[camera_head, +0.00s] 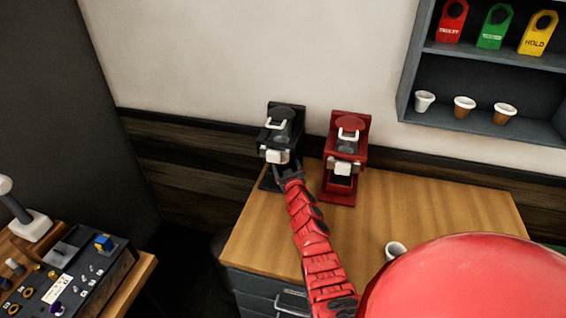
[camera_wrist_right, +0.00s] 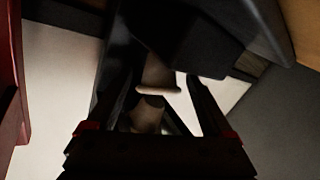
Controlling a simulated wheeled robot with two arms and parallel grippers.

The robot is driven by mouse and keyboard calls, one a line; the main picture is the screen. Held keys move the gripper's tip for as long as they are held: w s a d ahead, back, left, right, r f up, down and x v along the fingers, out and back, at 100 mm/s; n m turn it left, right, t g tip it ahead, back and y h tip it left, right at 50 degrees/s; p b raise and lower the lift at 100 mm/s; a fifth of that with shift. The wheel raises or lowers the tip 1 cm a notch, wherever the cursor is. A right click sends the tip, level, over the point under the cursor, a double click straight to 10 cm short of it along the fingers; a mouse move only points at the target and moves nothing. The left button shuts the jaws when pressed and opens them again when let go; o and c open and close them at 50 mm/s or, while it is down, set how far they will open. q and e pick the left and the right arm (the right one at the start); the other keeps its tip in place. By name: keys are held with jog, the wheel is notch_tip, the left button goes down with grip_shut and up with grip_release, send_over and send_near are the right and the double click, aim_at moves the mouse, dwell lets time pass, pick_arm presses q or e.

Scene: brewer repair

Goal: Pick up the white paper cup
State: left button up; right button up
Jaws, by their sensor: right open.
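My right gripper (camera_head: 284,172) is at the front of the black brewer (camera_head: 281,140), below its white-grey front part. In the right wrist view, the open gripper (camera_wrist_right: 160,80) has a finger on either side of a pale, rimmed, cup-like object (camera_wrist_right: 158,74). That object is dim and seems to be at the black brewer; I cannot tell if the fingers touch it. In the head view the arm and gripper hide that spot. Another white cup (camera_head: 395,247) stands on the wooden table, partly covered by a red rounded shape. My left gripper is not in view.
A red brewer (camera_head: 345,160) stands close to the right of the black one. A wall shelf (camera_head: 480,57) holds a white cup (camera_head: 424,101), two brown cups and coloured tags. The wooden table (camera_head: 440,205) is clear on its right. A control panel (camera_head: 75,275) stands lower left.

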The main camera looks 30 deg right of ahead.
jog(key=shift+b+x, duration=0.35)
jog(key=shift+x, duration=0.65)
jog(key=shift+s, duration=0.15)
grip_shut()
